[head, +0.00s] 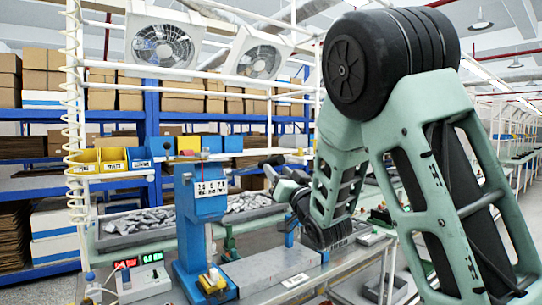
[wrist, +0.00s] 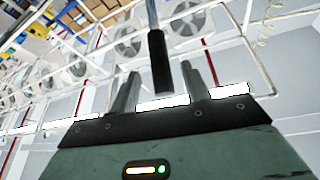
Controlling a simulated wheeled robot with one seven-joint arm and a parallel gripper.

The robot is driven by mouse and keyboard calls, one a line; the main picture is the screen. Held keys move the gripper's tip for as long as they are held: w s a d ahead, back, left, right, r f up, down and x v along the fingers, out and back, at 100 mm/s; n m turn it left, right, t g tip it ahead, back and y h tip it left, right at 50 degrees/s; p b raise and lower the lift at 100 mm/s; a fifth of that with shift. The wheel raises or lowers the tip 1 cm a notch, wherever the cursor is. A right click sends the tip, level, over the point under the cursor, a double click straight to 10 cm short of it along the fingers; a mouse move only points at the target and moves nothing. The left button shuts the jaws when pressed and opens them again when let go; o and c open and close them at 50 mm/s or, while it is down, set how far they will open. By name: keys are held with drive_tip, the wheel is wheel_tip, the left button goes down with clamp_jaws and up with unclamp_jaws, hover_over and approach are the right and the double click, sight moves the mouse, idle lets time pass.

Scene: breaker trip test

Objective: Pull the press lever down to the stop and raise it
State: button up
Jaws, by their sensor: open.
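The blue press (head: 203,205) stands on the bench in the head view. Its lever (head: 274,160) reaches out to the right from near the press head, with a dark grip at its end. My gripper (head: 271,171) is at that grip, coming from the right. In the wrist view, the lever's black grip (wrist: 160,62) hangs between the two fingers of my gripper (wrist: 160,71). The fingers are open, with a gap on each side of the grip. The lever looks raised. Its pivot is hard to make out.
A small control box (head: 143,278) with lit displays stands left of the press. Yellow bins (head: 98,160) and trays of metal parts (head: 137,220) sit behind. White frame posts (head: 75,120) and two fans (head: 165,45) stand above the bench.

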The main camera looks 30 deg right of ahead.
sight(271, 162)
drive_tip(key=shift+p+x, duration=0.75)
drive_tip(key=shift+x, duration=1.95)
clamp_jaws()
